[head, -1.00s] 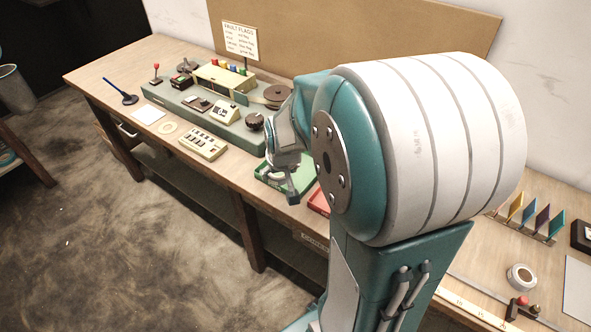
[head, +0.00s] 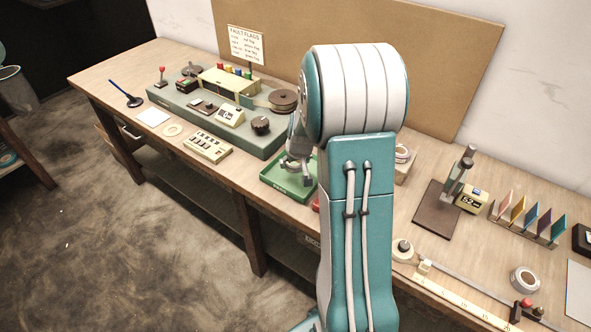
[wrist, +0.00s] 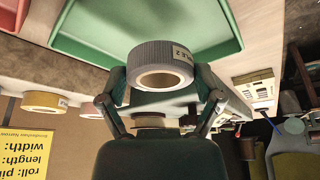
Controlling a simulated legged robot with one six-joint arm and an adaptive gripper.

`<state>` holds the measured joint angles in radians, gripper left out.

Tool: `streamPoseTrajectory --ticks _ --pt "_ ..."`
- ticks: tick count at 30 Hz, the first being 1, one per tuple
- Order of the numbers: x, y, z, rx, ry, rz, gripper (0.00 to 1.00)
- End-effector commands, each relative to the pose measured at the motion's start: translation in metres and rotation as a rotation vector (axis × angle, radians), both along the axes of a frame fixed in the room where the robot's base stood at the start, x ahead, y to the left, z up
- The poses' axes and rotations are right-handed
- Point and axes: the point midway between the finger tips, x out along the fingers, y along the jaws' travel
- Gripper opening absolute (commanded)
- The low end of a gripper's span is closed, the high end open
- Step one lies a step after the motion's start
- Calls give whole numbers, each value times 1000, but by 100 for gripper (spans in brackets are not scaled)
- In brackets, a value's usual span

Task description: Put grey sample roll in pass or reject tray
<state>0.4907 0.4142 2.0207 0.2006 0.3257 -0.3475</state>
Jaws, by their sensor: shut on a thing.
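The grey sample roll (wrist: 165,79) is a ribbed ring with a white label, held between the two fingers of my gripper (wrist: 166,92) in the wrist view. My gripper (head: 296,172) is shut on it. In the head view the gripper is over or beside the green tray (head: 272,183), and the roll cannot be made out behind it. The green tray also shows close beyond the roll in the wrist view (wrist: 130,55). A sliver of the red tray (head: 316,205) shows beside my arm; it also appears at the wrist view's top left corner (wrist: 10,14).
A winding machine (head: 205,110) and a keypad (head: 207,147) stand left of the green tray. A stand on a brown base (head: 430,215), a ruler (head: 465,300) and a white tape roll (head: 525,279) lie right of my arm. The bench front edge is close to the trays.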

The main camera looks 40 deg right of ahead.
Motion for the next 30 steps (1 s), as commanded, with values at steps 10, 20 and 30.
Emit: streamPoseTrajectory --ticks 10,20,30 --pt "12 -11 -30 3 3 -1 50" --pt "12 -11 -49 -2 -2 0 50" --pt "12 -11 -51 0 -1 -1 100"
